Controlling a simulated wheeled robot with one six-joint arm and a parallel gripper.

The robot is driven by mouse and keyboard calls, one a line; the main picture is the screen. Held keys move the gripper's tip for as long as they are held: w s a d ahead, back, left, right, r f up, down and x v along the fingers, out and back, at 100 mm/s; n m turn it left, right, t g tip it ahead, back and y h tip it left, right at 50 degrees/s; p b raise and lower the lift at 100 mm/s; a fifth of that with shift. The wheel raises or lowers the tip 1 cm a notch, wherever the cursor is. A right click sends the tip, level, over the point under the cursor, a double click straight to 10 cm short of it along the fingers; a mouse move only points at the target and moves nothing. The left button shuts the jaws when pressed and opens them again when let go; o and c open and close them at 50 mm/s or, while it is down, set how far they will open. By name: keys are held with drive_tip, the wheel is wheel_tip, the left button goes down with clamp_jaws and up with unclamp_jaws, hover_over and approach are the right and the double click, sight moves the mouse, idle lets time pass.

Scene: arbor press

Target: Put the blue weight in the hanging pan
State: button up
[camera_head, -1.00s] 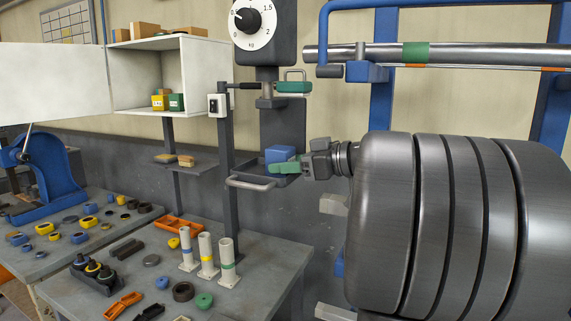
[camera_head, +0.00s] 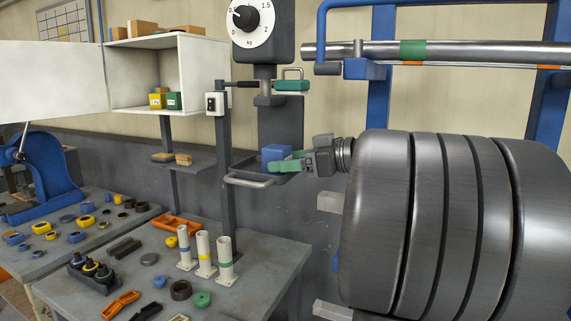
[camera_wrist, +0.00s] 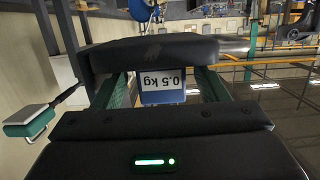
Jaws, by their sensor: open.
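The blue weight (camera_head: 275,153) sits on the dark hanging pan (camera_head: 235,175) under the dial scale in the head view. In the wrist view the weight (camera_wrist: 163,98) lies between the green fingers, with a "0.5 kg" label upside down. My gripper (camera_head: 284,164) reaches in from the right at the weight's height. Its jaws are open, with one finger on each side of the weight in the wrist view (camera_wrist: 163,90). Gaps show there between the fingers and the label. The weight's underside and far side are hidden.
A grey handle (camera_head: 250,182) juts from the pan's front. A dark post (camera_head: 225,185) stands left. White posts (camera_head: 203,254) and small parts cover the bench below.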

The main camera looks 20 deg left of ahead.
drive_tip(key=b+v, duration=0.2)
drive_tip(key=v, duration=0.9)
drive_tip(key=shift+s+f, duration=0.1)
idle(1.0)
